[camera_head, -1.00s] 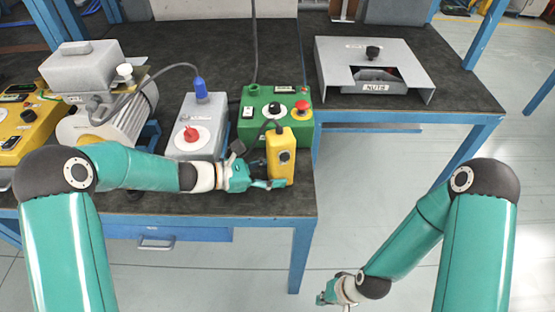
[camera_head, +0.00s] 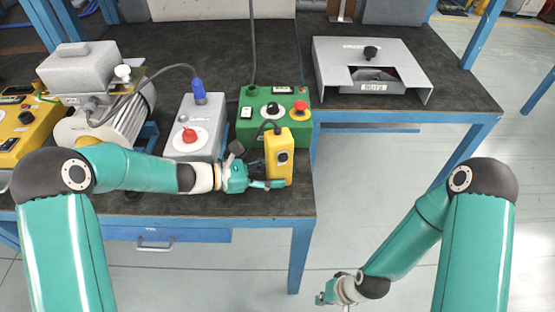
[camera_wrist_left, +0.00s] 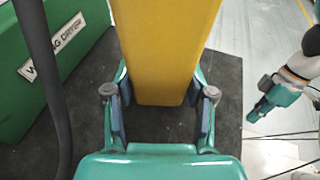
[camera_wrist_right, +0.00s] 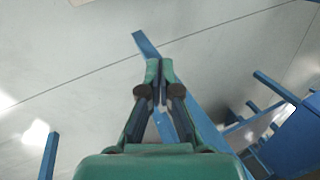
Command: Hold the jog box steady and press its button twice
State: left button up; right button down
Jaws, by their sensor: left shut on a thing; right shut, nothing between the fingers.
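The yellow jog box (camera_head: 278,165) stands upright at the front right of the bench, with a round dark button (camera_head: 283,157) on its front face. My left gripper (camera_head: 268,184) is shut on the lower part of the jog box. In the left wrist view the yellow body (camera_wrist_left: 166,60) sits between my left fingers (camera_wrist_left: 160,105); the button is hidden there. My right gripper (camera_head: 322,298) is low over the floor, to the right of the bench and well apart from the box. In the right wrist view its fingers (camera_wrist_right: 160,75) are shut and empty.
A green control box (camera_head: 262,128) stands just behind the jog box, joined by a dark cable. A grey box with a red knob (camera_head: 189,138) is left of it. A grey "NUTS" bin (camera_head: 335,60) stands on the right bench. Open floor lies at right.

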aim_at(283, 157)
jog(key=w+a+r+n+t+y, duration=0.35)
jog(key=w+r+n, duration=0.6)
jog(key=n, duration=0.65)
jog(key=a+r+n+t+y, duration=0.3)
jog(key=r+n, duration=0.8)
jog(key=r, duration=1.2)
jog(key=shift+a+r, duration=0.15)
jog(key=shift+r, duration=0.25)
jog(key=w+a, duration=0.2)
jog(key=w, duration=0.6)
jog(key=shift+w+a, duration=0.2)
jog(key=shift+w, duration=0.15)
